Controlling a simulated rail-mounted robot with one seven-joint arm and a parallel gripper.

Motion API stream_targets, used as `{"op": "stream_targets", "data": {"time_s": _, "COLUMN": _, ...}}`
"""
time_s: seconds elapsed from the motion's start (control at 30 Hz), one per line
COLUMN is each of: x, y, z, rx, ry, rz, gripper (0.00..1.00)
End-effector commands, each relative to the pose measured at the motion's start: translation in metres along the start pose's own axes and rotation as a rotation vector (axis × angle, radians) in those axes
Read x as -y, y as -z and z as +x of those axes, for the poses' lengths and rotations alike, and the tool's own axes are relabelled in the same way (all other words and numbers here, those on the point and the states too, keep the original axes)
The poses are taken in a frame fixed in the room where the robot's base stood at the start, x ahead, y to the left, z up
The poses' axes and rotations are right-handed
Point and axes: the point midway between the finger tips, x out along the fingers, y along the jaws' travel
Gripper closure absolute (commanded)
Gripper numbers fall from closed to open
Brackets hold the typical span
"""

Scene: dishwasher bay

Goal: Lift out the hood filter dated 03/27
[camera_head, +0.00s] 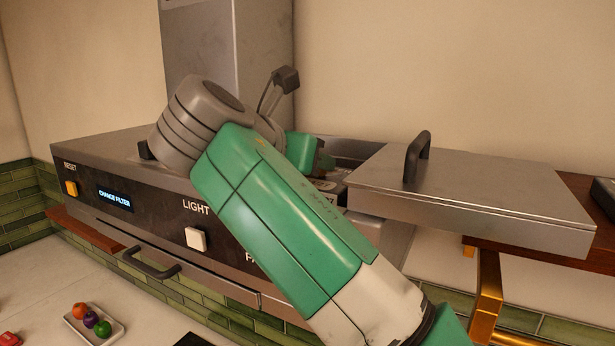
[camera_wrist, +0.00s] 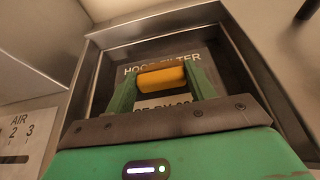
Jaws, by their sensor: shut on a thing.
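The hood filter (camera_wrist: 140,55) is a dark panel inside a square metal frame in the wrist view. Its printed label reads "HOOD FILTER", with a second line below that is partly covered, so the full date cannot be read. It has a yellow-orange grip bar (camera_wrist: 172,77). My gripper (camera_wrist: 162,80) is shut on this bar, with one green finger at each end. The filter appears to sit within the frame; its depth is hard to tell. In the head view my arm hides most of the filter opening.
The range hood (camera_head: 150,187) shows "CHANGE FILTER" on its display (camera_head: 115,198). A flat metal lid (camera_head: 470,195) with a black handle (camera_head: 416,158) lies right of the opening, above a wooden shelf (camera_head: 545,250). A tray (camera_head: 95,325) with small coloured items stands below left.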

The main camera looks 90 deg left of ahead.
Motion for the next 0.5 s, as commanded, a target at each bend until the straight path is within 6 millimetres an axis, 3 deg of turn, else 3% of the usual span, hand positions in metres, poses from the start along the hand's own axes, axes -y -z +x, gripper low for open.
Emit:
{"op": "stream_targets", "data": {"time_s": 0.17, "x": 0.000, "y": -0.010, "z": -0.004, "rx": 0.004, "ry": 0.002, "rz": 0.001, "gripper": 0.72}}
{"op": "stream_targets", "data": {"time_s": 0.5, "x": 0.000, "y": -0.079, "z": -0.033, "rx": 0.003, "ry": 0.001, "rz": 0.002, "gripper": 0.72}}
